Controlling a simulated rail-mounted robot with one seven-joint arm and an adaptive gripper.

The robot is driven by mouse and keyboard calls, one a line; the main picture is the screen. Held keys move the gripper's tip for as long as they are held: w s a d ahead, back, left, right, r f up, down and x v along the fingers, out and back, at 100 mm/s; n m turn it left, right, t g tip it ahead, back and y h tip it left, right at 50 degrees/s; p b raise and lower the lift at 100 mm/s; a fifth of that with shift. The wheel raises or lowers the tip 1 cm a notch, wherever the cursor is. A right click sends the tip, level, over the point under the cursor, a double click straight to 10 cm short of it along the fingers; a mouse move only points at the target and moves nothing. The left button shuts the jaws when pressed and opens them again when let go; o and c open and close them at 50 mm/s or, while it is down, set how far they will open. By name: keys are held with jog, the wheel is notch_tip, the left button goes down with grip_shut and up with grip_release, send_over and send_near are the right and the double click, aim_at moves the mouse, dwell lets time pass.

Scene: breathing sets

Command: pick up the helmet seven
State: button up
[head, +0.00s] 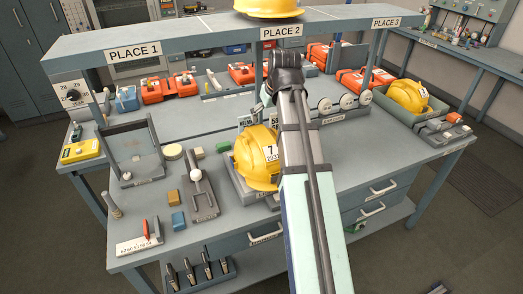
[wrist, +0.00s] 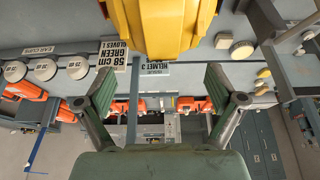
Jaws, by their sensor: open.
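A yellow helmet (head: 258,160) with a label that reads 7 sits in a grey tray at the middle of the bench, partly hidden behind my arm. In the wrist view a yellow helmet (wrist: 160,25) shows at the top middle, cut off by the frame edge. My gripper (wrist: 165,95) is open, with its two green-padded fingers spread apart and nothing between them. The helmet lies beyond the fingertips in that view, apart from them. In the head view my gripper is mostly hidden behind my arm.
Other yellow helmets are on the upper shelf (head: 328,18) and in a right-hand tray (head: 410,95). Left of the helmet stand a stand with a white ball (head: 197,177) and small blocks. Round white discs (head: 347,100) are at the right. Bare bench (head: 365,160) lies right of my arm.

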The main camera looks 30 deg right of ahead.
jog(key=p, duration=0.1)
send_over(262, 135)
jog(key=s, duration=0.2)
jog(key=f, duration=0.5)
jog(key=shift+s+d+f, duration=0.1)
jog(key=shift+s+d, duration=0.1)
jog(key=shift+a+p+x, duration=0.2)
jog(key=shift+p+x, duration=1)
jog(key=shift+x, duration=1.45)
jog(key=shift+c, duration=0.4)
grip_shut()
